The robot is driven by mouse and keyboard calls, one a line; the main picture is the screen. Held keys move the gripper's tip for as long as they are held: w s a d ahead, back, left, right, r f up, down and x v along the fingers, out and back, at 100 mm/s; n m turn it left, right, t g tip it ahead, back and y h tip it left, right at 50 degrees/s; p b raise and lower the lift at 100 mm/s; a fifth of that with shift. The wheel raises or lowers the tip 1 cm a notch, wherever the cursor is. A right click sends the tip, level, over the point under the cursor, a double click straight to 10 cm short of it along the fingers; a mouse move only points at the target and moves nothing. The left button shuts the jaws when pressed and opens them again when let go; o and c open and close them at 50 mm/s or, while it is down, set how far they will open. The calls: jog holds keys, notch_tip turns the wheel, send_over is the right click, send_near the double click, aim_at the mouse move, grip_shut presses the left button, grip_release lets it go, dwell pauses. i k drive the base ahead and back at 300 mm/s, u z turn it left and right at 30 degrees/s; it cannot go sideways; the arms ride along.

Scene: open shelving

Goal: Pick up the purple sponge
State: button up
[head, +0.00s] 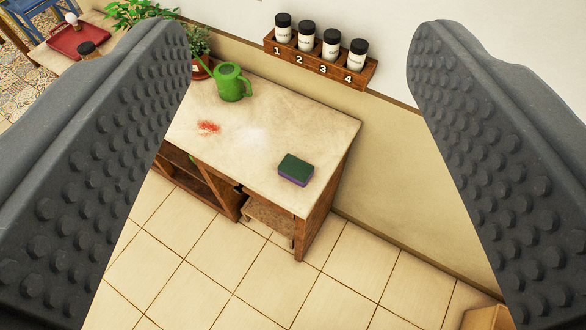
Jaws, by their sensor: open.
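The purple sponge (295,170) lies flat on the pale top of a wooden counter, near its right front corner. Its upper face is dark green and its side is purple. My gripper (298,50) is open, with its two dark studded fingers wide apart at the left and right of the head view. Nothing is between the fingers up close. The sponge shows in the gap between them, well beyond the fingertips and untouched.
A green watering can (231,82) and red powder (208,127) are on the counter (325,128). A wall rack (325,67) holds several numbered jars above it. A red tray (79,38) sits at upper left. The tiled floor (220,268) in front is clear.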

aim_at(294, 170)
jog(key=z, duration=2.6)
jog(key=k, duration=0.9)
jog(key=u, duration=1.7)
jog(key=i, duration=1)
jog(key=z, duration=0.05)
